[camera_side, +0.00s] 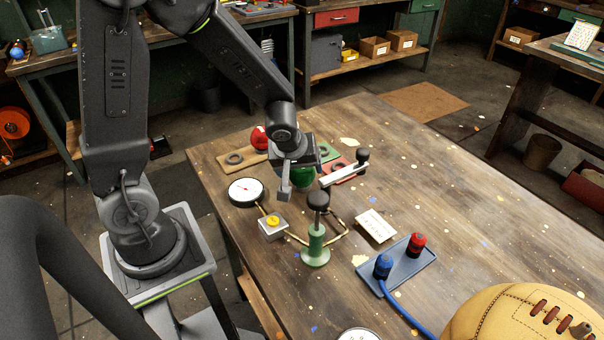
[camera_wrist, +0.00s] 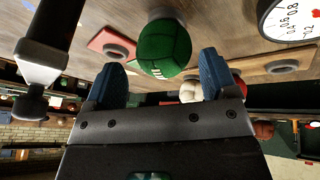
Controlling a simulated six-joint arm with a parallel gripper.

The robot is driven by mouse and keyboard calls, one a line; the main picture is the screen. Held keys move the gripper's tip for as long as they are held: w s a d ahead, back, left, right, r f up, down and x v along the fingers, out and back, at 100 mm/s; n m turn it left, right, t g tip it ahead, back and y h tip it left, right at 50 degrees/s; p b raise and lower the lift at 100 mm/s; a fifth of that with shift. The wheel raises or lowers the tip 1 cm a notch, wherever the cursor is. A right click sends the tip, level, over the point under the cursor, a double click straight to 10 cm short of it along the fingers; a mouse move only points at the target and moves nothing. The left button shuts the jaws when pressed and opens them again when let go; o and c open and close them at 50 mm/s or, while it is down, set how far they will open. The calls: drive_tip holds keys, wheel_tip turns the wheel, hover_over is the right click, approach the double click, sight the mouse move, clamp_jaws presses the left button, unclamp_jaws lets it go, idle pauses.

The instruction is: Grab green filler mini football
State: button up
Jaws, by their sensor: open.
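The small green ball (camera_side: 304,178) sits on the table just beyond my gripper (camera_side: 291,179), which partly hides it in the side view. In the wrist view the green ball (camera_wrist: 164,45) is ahead of the gap between my two blue fingers, with white marks on its lower edge. My gripper (camera_wrist: 161,66) is open, one finger on either side of that gap. I see no grip on the ball, and I cannot tell whether a finger touches it.
A pump with a green body (camera_side: 316,245) and black top stands in front of the ball; its pale lever reaches close by on the right. A red ball (camera_side: 259,138) is behind left, a dial gauge (camera_side: 246,191) left. A blue tray (camera_side: 405,268) and large tan football (camera_side: 520,318) are right.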

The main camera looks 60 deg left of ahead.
sight(302, 176)
drive_tip(key=shift+x, duration=2.35)
drive_tip(key=shift+s, duration=0.15)
drive_tip(key=c, duration=0.8)
